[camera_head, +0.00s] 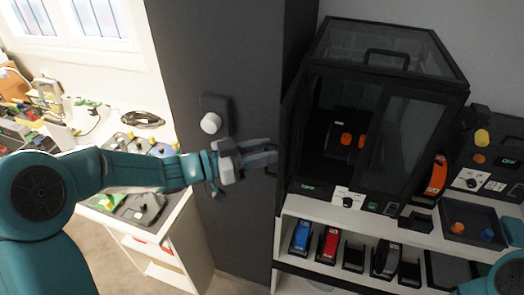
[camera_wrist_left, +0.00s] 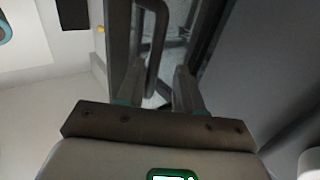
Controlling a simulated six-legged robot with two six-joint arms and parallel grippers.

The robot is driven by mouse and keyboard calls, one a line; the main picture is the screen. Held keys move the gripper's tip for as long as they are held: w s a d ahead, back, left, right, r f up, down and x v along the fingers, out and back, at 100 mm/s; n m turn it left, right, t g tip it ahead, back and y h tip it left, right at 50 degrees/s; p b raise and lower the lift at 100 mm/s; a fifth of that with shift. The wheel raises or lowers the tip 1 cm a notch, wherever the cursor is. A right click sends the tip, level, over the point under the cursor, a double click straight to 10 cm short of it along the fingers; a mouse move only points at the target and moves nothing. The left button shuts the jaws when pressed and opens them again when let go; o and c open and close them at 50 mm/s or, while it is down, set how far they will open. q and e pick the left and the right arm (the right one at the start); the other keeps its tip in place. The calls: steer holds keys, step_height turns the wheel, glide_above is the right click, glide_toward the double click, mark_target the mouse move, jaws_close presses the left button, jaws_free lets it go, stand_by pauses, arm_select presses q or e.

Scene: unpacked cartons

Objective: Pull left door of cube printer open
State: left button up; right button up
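The cube printer (camera_head: 385,70) is a black box with clear panels on a white shelf unit, right of centre in the head view. Its left door (camera_head: 292,130) stands swung outward, seen nearly edge-on, and the front left opening shows orange parts inside. The right door (camera_head: 402,145) looks shut. My left gripper (camera_head: 268,152) is beside the left door's outer edge, fingers apart. In the left wrist view the dark door handle (camera_wrist_left: 158,45) reaches down between the spread fingers of my left gripper (camera_wrist_left: 158,88); contact cannot be told. My right gripper is out of view.
A dark grey column (camera_head: 220,60) with a white knob (camera_head: 211,123) stands behind my left arm. Blue and red spools (camera_head: 301,236) sit in the shelf below the printer. A dark tray (camera_head: 470,222) lies at right. A cluttered white bench (camera_head: 165,225) is at left.

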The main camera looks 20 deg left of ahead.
arm_select(q)
steer(key=b+v, duration=0.3)
steer(key=v, duration=1.3)
steer(key=shift+s+a, duration=0.25)
steer(key=shift+a, duration=0.05)
steer(key=shift+r, duration=0.15)
steer(key=shift+s, duration=0.1)
